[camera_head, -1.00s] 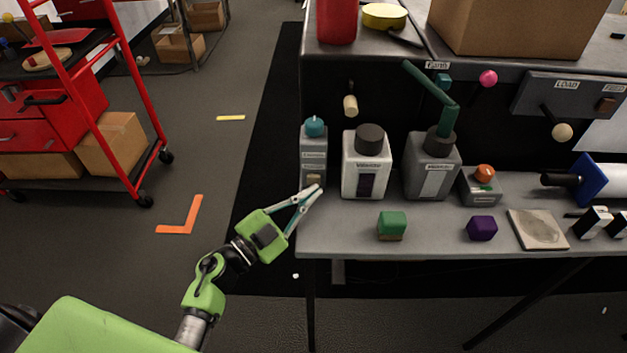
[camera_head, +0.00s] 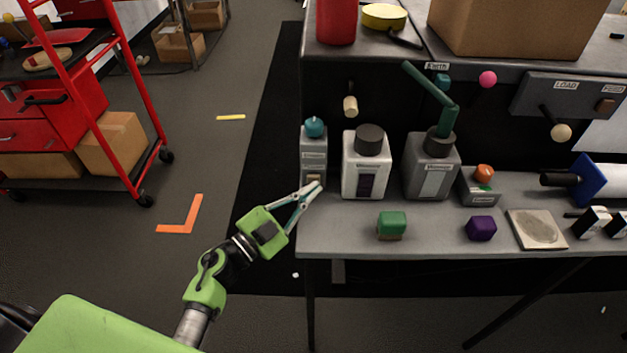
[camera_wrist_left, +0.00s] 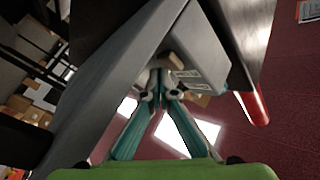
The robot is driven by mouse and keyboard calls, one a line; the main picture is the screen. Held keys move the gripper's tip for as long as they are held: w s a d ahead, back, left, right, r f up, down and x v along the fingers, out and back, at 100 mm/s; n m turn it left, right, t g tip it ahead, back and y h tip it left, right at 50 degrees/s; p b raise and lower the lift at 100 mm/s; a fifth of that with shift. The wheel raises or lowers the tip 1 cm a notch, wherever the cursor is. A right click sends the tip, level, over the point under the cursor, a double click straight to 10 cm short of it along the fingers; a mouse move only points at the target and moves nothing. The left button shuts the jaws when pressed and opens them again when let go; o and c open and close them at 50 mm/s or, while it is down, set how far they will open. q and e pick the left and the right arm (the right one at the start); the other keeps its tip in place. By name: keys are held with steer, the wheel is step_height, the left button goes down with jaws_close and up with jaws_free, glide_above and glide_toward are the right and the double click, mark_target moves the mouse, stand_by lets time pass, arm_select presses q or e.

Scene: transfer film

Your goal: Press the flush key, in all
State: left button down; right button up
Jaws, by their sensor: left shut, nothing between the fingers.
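A narrow grey unit (camera_head: 313,150) with a teal knob (camera_head: 315,127) stands at the left end of the grey bench. A small beige key (camera_head: 314,179) is low on its front; its label is too small to read, so I cannot tell whether it is the flush key. My left gripper (camera_head: 319,188) is shut and empty, its fingertips right at the key's lower edge. In the left wrist view the shut fingertips (camera_wrist_left: 160,72) are close to the grey labelled housing (camera_wrist_left: 200,62). I cannot tell whether they touch the key. My right gripper is not in view.
A white bottle (camera_head: 366,165) and a grey bottle (camera_head: 432,168) stand right of the unit. A green block (camera_head: 391,225) and a purple block (camera_head: 481,228) lie near the bench's front. A red cart (camera_head: 110,90) stands at left, with open floor between.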

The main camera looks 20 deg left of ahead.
arm_select(q)
steer(key=shift+w+a, duration=0.15)
steer(key=shift+w, duration=0.3)
stand_by(0.5)
steer(key=shift+s, duration=0.15)
steer(key=shift+s+d+p, duration=0.25)
steer(key=shift+s+p, duration=0.15)
steer(key=shift+s, duration=0.35)
steer(key=shift+s, duration=0.1)
steer(key=shift+s+d, duration=0.15)
steer(key=shift+s, duration=0.15)
steer(key=shift+s+d+p, duration=0.3)
steer(key=shift+s+p, duration=0.05)
steer(key=shift+s, duration=0.65)
steer(key=shift+s+d+p, duration=0.25)
steer(key=shift+s+p, duration=0.05)
steer(key=shift+s, duration=0.7)
